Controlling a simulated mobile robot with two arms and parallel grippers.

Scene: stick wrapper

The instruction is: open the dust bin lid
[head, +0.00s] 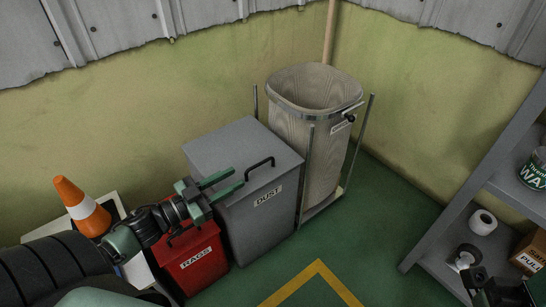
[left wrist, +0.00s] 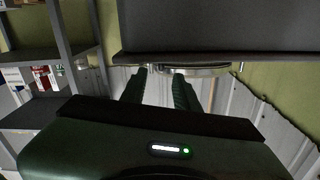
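The grey dust bin (head: 262,217) stands on the floor by the wall, with a white DUST label on its front. Its flat lid (head: 232,148) lies shut, with a black bar handle (head: 260,162) near its front edge. My left gripper (head: 237,181) is open and empty, its two green fingers apart at the bin's front left, just left of the handle. In the left wrist view the fingers (left wrist: 158,92) are also apart, with a dark grey panel, apparently the bin, above them. Part of my right gripper (head: 492,289) shows at the bottom right; its fingers are unclear.
A red RAGS bin (head: 190,262) stands left of the dust bin, partly behind my left arm. An orange cone (head: 82,207) is further left. A tall ribbed bin (head: 324,150) in a metal frame stands right. Grey shelves (head: 452,222) are far right. Green floor in front is clear.

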